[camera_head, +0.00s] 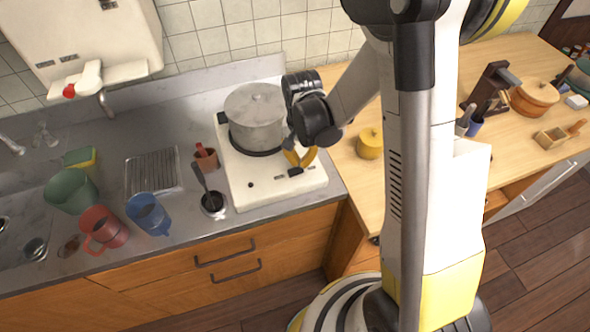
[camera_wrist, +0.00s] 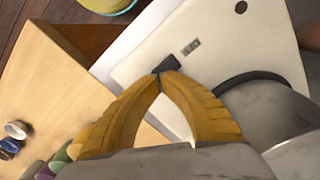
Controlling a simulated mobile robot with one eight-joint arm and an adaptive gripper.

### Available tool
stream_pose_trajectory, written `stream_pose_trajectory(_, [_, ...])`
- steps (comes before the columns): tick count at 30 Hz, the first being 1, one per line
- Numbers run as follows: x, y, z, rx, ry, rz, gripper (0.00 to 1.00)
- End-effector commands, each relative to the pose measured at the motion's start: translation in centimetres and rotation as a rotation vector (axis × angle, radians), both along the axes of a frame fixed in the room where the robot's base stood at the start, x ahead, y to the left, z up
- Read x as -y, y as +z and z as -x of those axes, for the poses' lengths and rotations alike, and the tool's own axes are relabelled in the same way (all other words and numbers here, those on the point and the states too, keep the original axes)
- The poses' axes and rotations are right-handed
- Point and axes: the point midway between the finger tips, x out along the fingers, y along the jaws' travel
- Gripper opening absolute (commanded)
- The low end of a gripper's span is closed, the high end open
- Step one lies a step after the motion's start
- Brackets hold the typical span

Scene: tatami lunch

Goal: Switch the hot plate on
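The hot plate (camera_head: 262,192) is a white box on the counter's right end, with a grey lidded pot (camera_head: 257,118) on its dark ring. My gripper (camera_head: 298,164) is over its front right part, fingers pointing down. A small black control (camera_head: 296,171) is right at the fingertips. In the wrist view the yellow fingertips of my gripper (camera_wrist: 165,70) meet, with the dark control (camera_wrist: 180,66) behind them on the white top (camera_wrist: 230,50). I cannot tell whether they touch it. A small marking (camera_wrist: 190,47) lies beside the control, and I cannot read it.
The pot (camera_wrist: 265,110) is close beside my fingers. A yellow lidded pot (camera_head: 369,143) stands on the wooden counter to the right. Mugs (camera_head: 148,213), a small pot (camera_head: 205,158) and a drying rack (camera_head: 153,174) stand to the left.

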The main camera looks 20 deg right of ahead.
Motion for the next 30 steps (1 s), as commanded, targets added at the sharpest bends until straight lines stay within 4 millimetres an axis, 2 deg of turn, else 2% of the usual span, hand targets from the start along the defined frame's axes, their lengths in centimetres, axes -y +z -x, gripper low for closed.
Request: stream_pose_trajectory(30, [0.0, -1.6, 0.0, 0.000, 0.000, 0.000, 0.00])
